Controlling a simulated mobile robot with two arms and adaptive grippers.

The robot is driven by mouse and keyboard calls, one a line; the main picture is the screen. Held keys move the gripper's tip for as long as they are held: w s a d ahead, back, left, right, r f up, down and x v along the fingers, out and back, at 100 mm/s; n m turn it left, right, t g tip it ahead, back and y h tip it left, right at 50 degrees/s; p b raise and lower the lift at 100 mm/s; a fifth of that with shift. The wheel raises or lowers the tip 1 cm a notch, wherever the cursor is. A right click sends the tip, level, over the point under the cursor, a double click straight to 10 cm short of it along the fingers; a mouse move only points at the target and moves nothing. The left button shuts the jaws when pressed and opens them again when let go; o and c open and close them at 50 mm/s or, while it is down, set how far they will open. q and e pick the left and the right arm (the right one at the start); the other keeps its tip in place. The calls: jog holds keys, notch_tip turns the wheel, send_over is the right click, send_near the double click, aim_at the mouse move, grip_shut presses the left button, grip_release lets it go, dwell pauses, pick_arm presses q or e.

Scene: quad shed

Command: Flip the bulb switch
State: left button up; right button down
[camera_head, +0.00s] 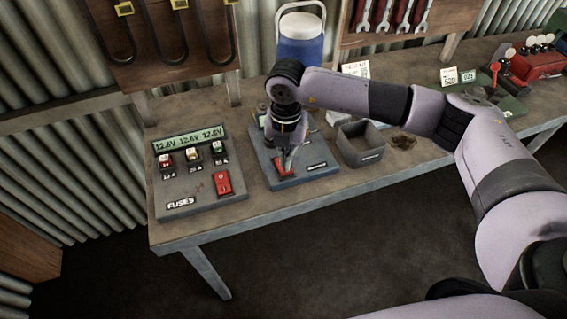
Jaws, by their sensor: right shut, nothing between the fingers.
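A blue-grey switch board (318,170) lies on the workbench, left of the middle of the view. A red switch (284,172) sits near its front, partly hidden by my gripper. My right gripper (287,160) points down over this board, shut and empty, with its fingertips at the red switch. I cannot tell whether they touch it or which way the switch is set. The gripper and wrist cover the back of the board, so no bulb shows clearly. My left gripper is not in view.
A fuse panel (180,190) with its own red rocker (223,183) stands close on the left. A dark open bin (361,144) is close on the right. A blue-and-white cooler (301,40) stands behind. Bare bench (420,165) lies right of the bin.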

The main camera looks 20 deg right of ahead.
jog(key=shift+f+b, duration=1.05)
jog(key=shift+f, duration=0.15)
dwell(0.8)
jog(key=shift+r+p, duration=1.9)
jog(key=shift+r, duration=1.65)
